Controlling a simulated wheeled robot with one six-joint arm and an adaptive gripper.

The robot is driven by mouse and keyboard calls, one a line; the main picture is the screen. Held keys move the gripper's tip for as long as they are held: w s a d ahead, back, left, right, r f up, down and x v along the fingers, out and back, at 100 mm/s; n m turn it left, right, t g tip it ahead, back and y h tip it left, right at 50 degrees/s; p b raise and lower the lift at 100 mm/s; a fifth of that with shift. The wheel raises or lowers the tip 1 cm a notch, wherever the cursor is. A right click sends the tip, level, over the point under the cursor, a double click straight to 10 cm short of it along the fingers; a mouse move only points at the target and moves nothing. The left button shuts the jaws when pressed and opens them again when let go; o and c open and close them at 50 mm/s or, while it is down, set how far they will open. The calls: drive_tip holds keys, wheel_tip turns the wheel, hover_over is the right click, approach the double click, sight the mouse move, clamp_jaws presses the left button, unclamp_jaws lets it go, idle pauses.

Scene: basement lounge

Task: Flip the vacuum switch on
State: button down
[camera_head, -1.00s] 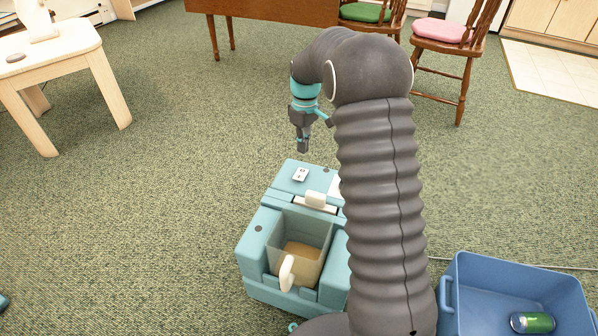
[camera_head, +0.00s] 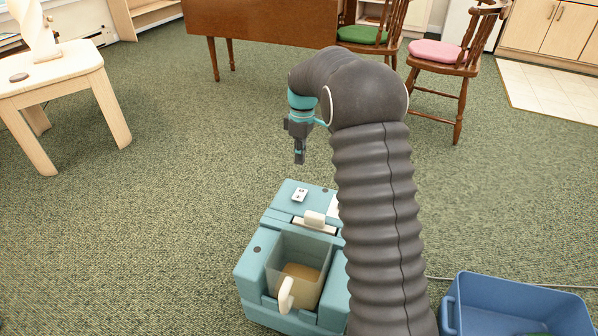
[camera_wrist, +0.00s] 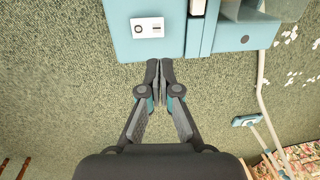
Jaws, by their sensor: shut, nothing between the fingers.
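The vacuum (camera_head: 258,262) is a teal box-shaped machine on the carpet, with a clear bin holding tan dirt and a cream handle. A small white switch plate (camera_head: 299,195) with dark marks lies on its far top face. The switch plate also shows near the top of the wrist view (camera_wrist: 147,27); I cannot tell the switch's position. My gripper (camera_head: 299,160) is above and just beyond the vacuum's far end, pointing down. In the wrist view its fingertips (camera_wrist: 160,66) are together, empty, just short of the teal edge near the plate.
A blue bin (camera_head: 520,295) stands at the lower right. A pale wooden table (camera_head: 85,62) is at the upper left. A brown desk (camera_head: 265,14) and chairs, one with a pink cushion (camera_head: 436,50), are at the back. Carpet left of the vacuum is clear.

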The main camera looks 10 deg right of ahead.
sight(297, 198)
drive_tip(key=f, duration=0.4)
drive_tip(key=s+f+b, duration=0.1)
drive_tip(key=f, duration=0.8)
drive_tip(key=shift+s+a, duration=0.2)
drive_tip(key=shift+a, duration=0.2)
